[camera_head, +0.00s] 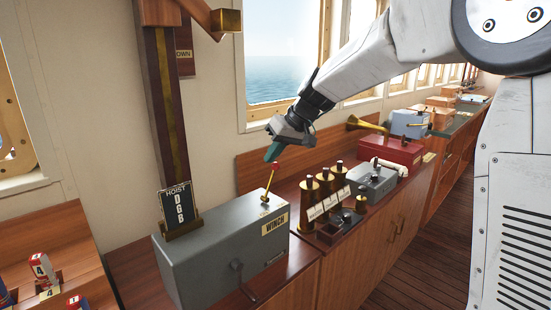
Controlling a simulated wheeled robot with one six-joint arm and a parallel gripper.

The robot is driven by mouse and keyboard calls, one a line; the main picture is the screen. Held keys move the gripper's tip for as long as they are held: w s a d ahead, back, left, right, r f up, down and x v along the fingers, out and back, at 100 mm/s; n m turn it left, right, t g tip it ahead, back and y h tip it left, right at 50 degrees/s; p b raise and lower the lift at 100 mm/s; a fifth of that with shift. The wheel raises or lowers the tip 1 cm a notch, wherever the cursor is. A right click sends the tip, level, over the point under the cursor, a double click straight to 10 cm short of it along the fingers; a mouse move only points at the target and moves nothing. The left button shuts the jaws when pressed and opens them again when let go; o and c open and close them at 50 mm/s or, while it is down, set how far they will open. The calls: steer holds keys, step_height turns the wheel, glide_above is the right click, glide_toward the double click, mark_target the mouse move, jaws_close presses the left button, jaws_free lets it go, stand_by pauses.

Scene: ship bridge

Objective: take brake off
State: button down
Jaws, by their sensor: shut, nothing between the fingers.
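A grey box labelled WINCH (225,250) stands on the wooden counter at the lower left. A brass lever (269,183) with a red tip rises from its top right end, leaning slightly. A dark crank handle (242,278) is on the box's front face. My gripper (272,154) is shut and empty, with teal fingertips. It is just above the lever's red tip; I cannot tell whether it touches. No label reading "brake" is legible, so I cannot tell for sure which control is the brake.
A dark post with a HOIST sign (178,208) stands behind the winch box's left end. Several brass levers (326,190) on a wooden base stand to the right. Beyond are a grey box (374,184) and a red box (392,150). The wall and window lie behind.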

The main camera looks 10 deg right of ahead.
steer(key=v, duration=1)
steer(key=shift+r, duration=0.3)
steer(key=shift+s, duration=0.1)
